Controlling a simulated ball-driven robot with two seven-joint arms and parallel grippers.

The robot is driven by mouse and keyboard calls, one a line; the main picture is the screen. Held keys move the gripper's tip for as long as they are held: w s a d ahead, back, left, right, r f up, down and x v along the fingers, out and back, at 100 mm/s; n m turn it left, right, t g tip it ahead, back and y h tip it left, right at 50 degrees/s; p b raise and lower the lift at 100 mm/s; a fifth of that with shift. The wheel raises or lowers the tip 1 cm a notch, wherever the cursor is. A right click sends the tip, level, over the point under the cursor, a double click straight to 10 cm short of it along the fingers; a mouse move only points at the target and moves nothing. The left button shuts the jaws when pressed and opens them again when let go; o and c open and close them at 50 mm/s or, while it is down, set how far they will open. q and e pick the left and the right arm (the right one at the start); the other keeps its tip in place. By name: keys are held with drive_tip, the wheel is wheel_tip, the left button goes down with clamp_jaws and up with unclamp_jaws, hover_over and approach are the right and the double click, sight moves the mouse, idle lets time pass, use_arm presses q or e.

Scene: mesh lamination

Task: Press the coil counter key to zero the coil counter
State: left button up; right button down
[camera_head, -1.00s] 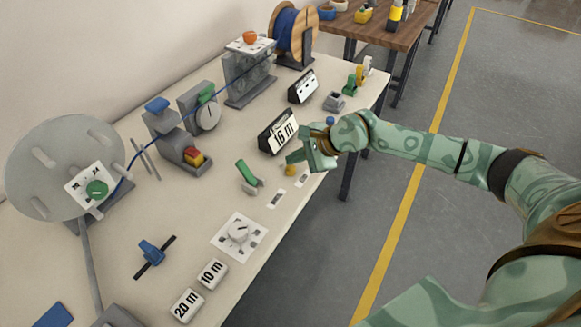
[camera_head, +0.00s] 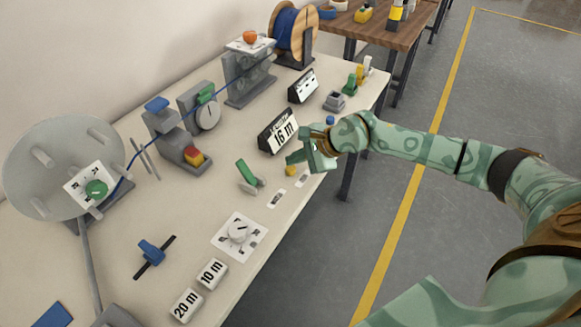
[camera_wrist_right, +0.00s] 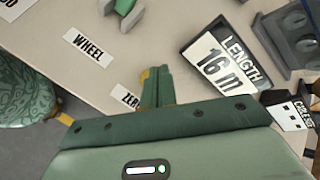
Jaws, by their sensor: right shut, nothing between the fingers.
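My right gripper (camera_head: 297,160) is shut and empty, with its fingertips low over the front part of the bench. A small yellow key (camera_head: 291,171) sits just below the fingertips; in the right wrist view it shows partly (camera_wrist_right: 145,75) behind the green fingers (camera_wrist_right: 157,76). I cannot tell whether they touch it. A white label (camera_wrist_right: 127,98) beside it starts with "ZER", its end hidden by the gripper. The counter display (camera_head: 279,133) reads 16 m, with "LENGTH" above it in the wrist view (camera_wrist_right: 219,66). My left gripper is not in view.
A green lever (camera_head: 246,172) and the WHEEL label (camera_wrist_right: 88,47) lie near the key. A second dark display (camera_head: 302,86) and a blue knob (camera_head: 330,120) stand farther back. A white dial plate (camera_head: 255,247) lies nearer. The bench's front edge is close to my arm.

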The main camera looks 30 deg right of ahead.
sight(295, 169)
drive_tip(key=shift+f+b, duration=0.4)
drive_tip(key=shift+f, duration=0.35)
idle(0.7)
drive_tip(key=shift+r, duration=0.15)
drive_tip(key=shift+r+p, duration=0.7)
drive_tip(key=shift+r, duration=0.1)
drive_tip(key=shift+r+p, duration=1.8)
drive_tip(key=shift+r, duration=0.8)
drive_tip(key=shift+f, duration=0.1)
